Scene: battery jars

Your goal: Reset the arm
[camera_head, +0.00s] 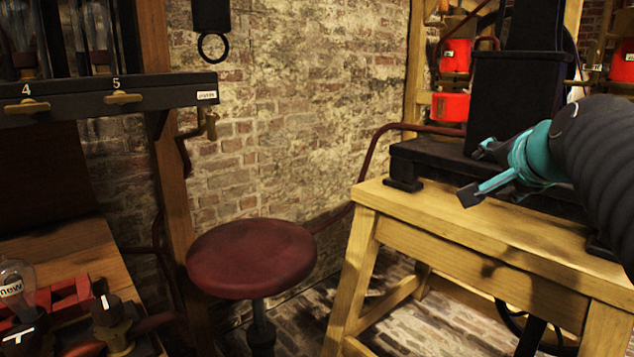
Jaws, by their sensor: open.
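My gripper (474,172) shows at the right of the head view. It is teal with dark fingertips, at the end of my dark ribbed arm that comes in from the right edge. Its fingers are spread apart and nothing is between them. It appears in front of and above the wooden table (450,211), with the black machine behind it. From this view I cannot tell how far it is from the table top.
A round red stool (251,258) stands in the middle, before a brick wall (300,120). A black shelf (70,109) marked 4 and 5 is at upper left. A bulb labelled "new" (14,285) and a red rack (62,301) sit at lower left. Black machinery (513,100) stands on the table.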

